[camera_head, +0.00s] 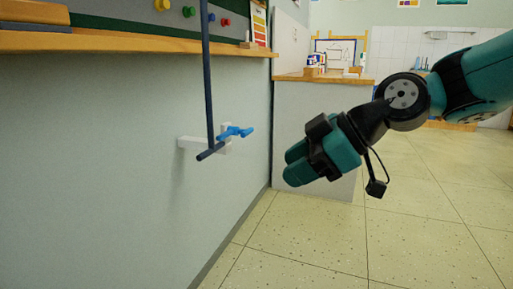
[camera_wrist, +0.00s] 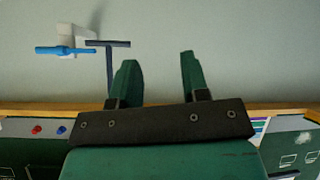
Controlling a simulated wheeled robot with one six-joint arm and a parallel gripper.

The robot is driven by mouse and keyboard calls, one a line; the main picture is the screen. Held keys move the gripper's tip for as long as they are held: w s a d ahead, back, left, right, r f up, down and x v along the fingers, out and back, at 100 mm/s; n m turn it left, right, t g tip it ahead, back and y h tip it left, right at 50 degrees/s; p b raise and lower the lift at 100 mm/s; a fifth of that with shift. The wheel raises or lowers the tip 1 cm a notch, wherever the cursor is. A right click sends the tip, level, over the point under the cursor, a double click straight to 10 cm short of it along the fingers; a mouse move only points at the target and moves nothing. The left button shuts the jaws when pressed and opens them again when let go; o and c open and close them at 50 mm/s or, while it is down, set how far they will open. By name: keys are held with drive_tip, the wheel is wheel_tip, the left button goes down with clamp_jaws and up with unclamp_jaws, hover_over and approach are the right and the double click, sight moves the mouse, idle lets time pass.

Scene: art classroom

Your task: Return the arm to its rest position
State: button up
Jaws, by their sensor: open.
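My gripper (camera_head: 291,166) is in the middle of the head view, at the end of my teal and black arm, which comes in from the right. It points left and down toward the wall. In the wrist view my gripper (camera_wrist: 157,66) shows two separated green fingers with only bare wall between them. It is open and empty. It is apart from the blue handle (camera_head: 236,132) and the dark rod (camera_head: 208,80) on its left.
A white bracket (camera_head: 205,144) sticks out of the wall by the rod. A wooden ledge (camera_head: 130,42) runs under the chalkboard (camera_head: 140,11). A counter (camera_head: 318,110) stands behind my gripper. The tiled floor (camera_head: 430,215) is clear at the right.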

drive_tip(key=s+d+r+m+g+h+p, duration=0.1)
drive_tip(key=s+d+m+g+h+p, duration=0.25)
drive_tip(key=s, duration=0.65)
drive_tip(key=s+d+r+m+h+p, duration=0.1)
drive_tip(key=s+d+m+h+p, duration=0.1)
drive_tip(key=s+d+m+p, duration=0.45)
drive_tip(key=s+a+r+p, duration=0.1)
drive_tip(key=r+p, duration=1.6)
drive_tip(key=r, duration=0.1)
drive_tip(key=s+a+r+p, duration=0.1)
drive_tip(key=s+r+p, duration=0.1)
drive_tip(key=r+p, duration=1.5)
drive_tip(key=shift+a+r, duration=0.2)
drive_tip(key=shift+r, duration=0.25)
drive_tip(key=shift+a, duration=0.1)
